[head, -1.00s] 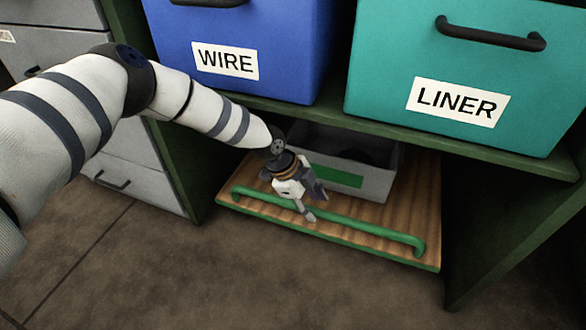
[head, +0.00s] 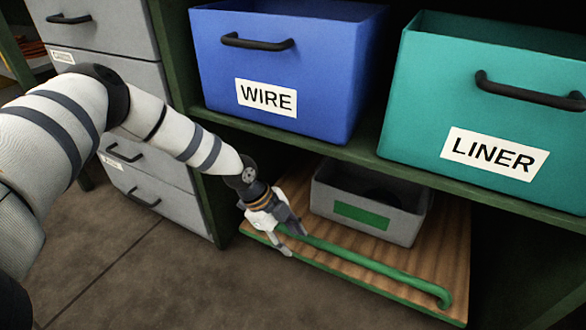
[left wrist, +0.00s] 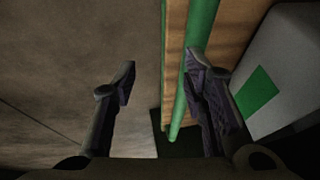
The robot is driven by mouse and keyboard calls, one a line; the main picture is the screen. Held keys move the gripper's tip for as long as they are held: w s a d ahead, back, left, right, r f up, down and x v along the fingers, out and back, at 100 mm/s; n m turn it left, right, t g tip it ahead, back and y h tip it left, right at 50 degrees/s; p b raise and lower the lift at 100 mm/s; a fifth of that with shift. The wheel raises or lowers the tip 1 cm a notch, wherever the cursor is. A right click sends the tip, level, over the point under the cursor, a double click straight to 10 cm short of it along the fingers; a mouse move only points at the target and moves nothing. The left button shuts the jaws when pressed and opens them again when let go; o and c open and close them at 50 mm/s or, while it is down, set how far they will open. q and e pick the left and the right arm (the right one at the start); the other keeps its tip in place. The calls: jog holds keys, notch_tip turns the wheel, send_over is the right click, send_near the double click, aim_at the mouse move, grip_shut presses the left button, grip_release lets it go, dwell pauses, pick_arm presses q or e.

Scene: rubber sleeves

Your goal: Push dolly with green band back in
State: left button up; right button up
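The dolly is a wooden board (head: 445,245) with a green front edge, low under the shelf, and it sticks out past the cabinet front. A green bar handle (head: 375,264) runs along its front. A grey bin (head: 405,225) with a green band (head: 361,216) sits on it. My left gripper (head: 289,238) is at the left end of the bar and hides that end. In the left wrist view the left gripper (left wrist: 162,66) has its fingers well apart, with the bar (left wrist: 203,30) passing close by the right finger. Whether they touch is unclear. My right gripper is not in view.
A blue WIRE bin (head: 220,90) and a teal LINER bin (head: 410,125) stand on the green shelf (head: 400,170) above. Grey drawers (head: 165,175) with black handles are at the left. The brown floor (head: 200,290) in front is clear.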

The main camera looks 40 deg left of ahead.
pick_arm(q)
jog(key=p+v, duration=0.8)
jog(key=v, duration=0.4)
jog(key=shift+w+r, duration=0.2)
jog(key=shift+r, duration=0.2)
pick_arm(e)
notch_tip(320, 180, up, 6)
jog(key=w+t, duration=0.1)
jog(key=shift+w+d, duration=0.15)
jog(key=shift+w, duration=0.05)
pick_arm(q)
jog(key=shift+d, duration=0.1)
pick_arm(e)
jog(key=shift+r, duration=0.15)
